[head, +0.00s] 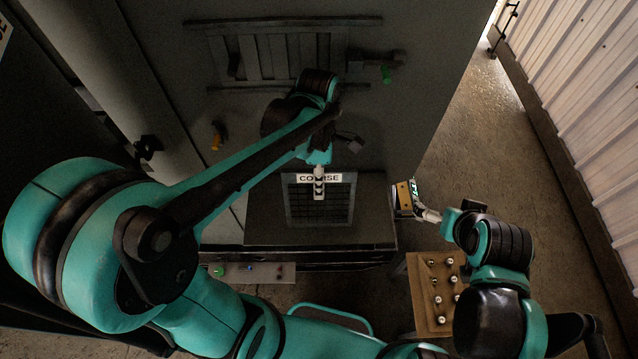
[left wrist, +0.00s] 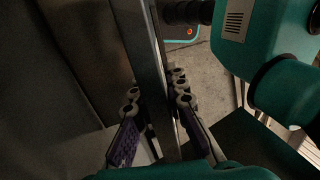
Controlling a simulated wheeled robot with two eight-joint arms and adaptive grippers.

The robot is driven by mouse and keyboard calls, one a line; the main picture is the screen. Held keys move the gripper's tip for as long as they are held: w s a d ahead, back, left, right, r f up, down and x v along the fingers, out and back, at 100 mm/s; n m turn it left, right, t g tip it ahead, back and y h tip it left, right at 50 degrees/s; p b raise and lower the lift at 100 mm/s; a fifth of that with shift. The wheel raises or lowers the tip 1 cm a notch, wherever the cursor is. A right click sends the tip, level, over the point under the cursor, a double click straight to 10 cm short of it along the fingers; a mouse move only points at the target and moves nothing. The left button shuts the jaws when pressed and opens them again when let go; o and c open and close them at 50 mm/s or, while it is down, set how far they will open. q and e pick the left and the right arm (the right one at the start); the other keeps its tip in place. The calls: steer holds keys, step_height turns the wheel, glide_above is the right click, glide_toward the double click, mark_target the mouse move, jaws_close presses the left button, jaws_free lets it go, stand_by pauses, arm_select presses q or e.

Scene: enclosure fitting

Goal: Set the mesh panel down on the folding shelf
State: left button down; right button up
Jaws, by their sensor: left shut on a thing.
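The mesh panel (head: 318,208) is a dark grid with a white label, partly covered by my left gripper. My left gripper (head: 319,182) is shut on its upper part. In the left wrist view, the fingers (left wrist: 157,105) close from both sides on a grey upright edge. The folding shelf (head: 270,228) is the dark flat surface under and around the panel, against the cabinet. I cannot tell whether the panel touches it. My right gripper (head: 425,212) is beside a yellow-brown block (head: 403,199) at the shelf's right edge; its grip on it is unclear.
A brown board (head: 424,318) with several shiny knobs is at lower right. A pale strip (head: 262,273) lies below the shelf. Open floor (head: 480,150) is at right.

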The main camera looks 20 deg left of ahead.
mark_target(318, 202)
arm_select(q)
steer(key=shift+s+f+b, duration=0.25)
steer(key=shift+f+b, duration=0.2)
steer(key=shift+f, duration=0.1)
steer(key=shift+f+b, duration=0.3)
steer(key=shift+f, duration=0.1)
step_height(318, 202, down, 2)
steer(key=shift+w+f+b, duration=0.1)
steer(key=shift+w+b, duration=0.05)
steer(key=shift+b, duration=0.75)
steer(key=shift+w+b+x, duration=0.2)
steer(key=shift+b+x, duration=0.7)
steer(key=shift+x, duration=0.05)
steer(key=shift+f+b, duration=0.45)
steer(key=shift+f, duration=0.25)
steer(key=shift+s, duration=0.1)
steer(key=c, duration=1.5)
jaws_free()
steer(key=shift+o, duration=0.2)
steer(key=o, duration=0.8)
